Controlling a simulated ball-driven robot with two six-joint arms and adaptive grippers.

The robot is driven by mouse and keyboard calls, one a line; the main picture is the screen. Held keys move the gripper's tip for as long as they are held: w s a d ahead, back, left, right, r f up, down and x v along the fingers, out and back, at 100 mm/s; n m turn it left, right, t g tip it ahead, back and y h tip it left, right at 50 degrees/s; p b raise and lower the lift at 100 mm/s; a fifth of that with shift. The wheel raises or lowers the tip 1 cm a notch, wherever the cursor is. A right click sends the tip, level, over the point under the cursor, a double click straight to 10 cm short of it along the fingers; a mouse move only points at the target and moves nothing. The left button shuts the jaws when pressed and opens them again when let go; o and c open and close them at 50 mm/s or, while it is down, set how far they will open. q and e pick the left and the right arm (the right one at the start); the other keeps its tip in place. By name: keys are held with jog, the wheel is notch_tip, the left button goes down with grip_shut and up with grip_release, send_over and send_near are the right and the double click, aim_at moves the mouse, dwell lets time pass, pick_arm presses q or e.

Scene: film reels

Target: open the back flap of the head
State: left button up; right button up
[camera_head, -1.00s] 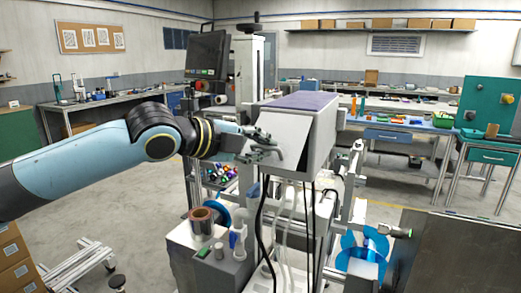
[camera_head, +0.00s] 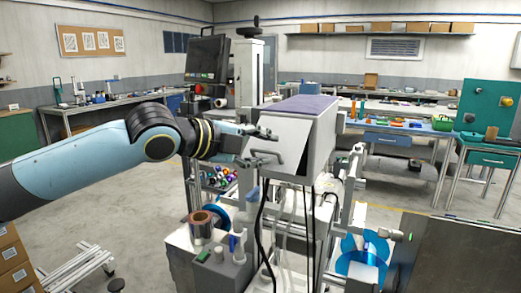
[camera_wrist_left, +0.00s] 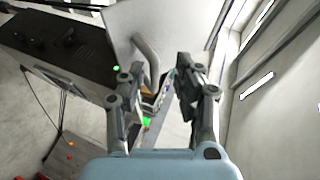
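The head (camera_head: 322,135) is a grey box with a purple top in the middle of the head view. Its flap (camera_head: 291,129) is a pale panel on the side facing my left arm. It looks slanted; I cannot tell how far it is ajar. A grey bent handle (camera_head: 284,157) sits low on it. My left gripper (camera_head: 266,146) is at the handle, fingers apart. In the left wrist view, the flap (camera_wrist_left: 180,25) lies ahead and the handle (camera_wrist_left: 149,62) shows between the open fingers (camera_wrist_left: 158,85). I cannot tell whether they touch it. My right gripper is not visible.
Cables hang below the head. A copper-coloured roll (camera_head: 201,226) stands on the machine below my left gripper. A blue reel (camera_head: 362,256) is low at the right. A monitor (camera_head: 207,59) stands behind. Workbenches line the walls, and open floor lies to the left.

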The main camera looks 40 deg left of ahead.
pick_arm(q)
notch_tip(320, 180, up, 10)
jog(key=shift+f, duration=0.2)
